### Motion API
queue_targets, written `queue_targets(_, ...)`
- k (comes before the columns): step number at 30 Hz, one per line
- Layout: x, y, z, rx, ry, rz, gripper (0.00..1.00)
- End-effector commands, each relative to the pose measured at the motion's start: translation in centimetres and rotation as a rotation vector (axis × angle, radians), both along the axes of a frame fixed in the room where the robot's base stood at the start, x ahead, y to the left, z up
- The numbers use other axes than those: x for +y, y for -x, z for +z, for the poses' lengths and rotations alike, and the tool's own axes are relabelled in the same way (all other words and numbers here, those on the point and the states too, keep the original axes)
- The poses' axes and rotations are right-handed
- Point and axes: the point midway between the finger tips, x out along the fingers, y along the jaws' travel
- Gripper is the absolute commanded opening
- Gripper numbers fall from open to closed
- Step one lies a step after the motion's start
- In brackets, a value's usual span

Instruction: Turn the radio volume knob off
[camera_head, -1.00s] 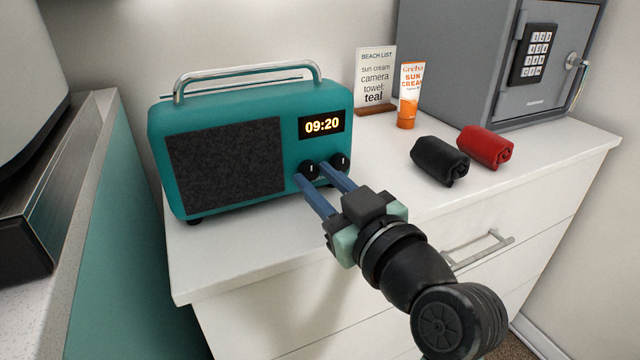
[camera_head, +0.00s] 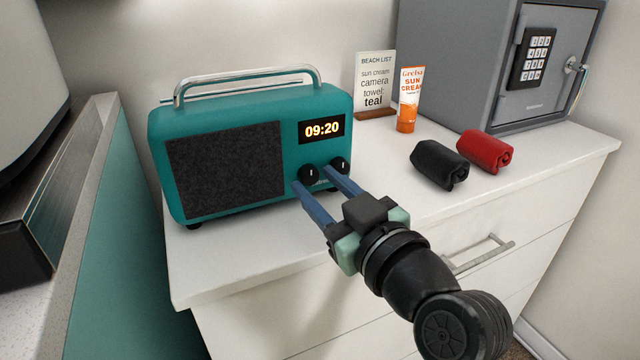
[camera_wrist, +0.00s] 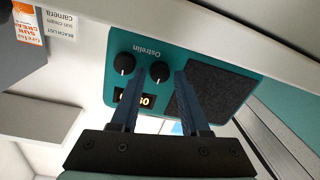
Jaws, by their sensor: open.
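A teal radio (camera_head: 228,110) stands on the white drawer cabinet, its lit display (camera_head: 321,129) reading 09:20. Its front has two round black knobs below the display, a left knob (camera_head: 310,174) and a right knob (camera_head: 341,165). Each has a white pointer mark that looks about upright. In the upside-down wrist view, the left knob (camera_wrist: 160,72) shows between the finger lines and the right knob (camera_wrist: 124,63) lies outside them. My gripper (camera_head: 312,179) is open and empty, its blue fingertips just in front of the left knob. Contact cannot be told.
A black rolled towel (camera_head: 439,162) and a red one (camera_head: 485,149) lie right of the radio. Behind them stand a sun cream tube (camera_head: 409,98), a beach list sign (camera_head: 376,82) and a grey safe (camera_head: 470,60). A drawer handle (camera_head: 480,254) sticks out below the top.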

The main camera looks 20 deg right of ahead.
Motion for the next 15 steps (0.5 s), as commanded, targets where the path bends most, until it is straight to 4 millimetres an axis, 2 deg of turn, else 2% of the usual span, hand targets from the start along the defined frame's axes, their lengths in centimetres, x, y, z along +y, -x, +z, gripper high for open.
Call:
queue_targets(5,-0.4,2.7,0.1,0.002,0.000,-0.005,0.46)
queue_targets(15,-1.1,10.0,0.1,0.003,-0.001,-0.005,0.46)
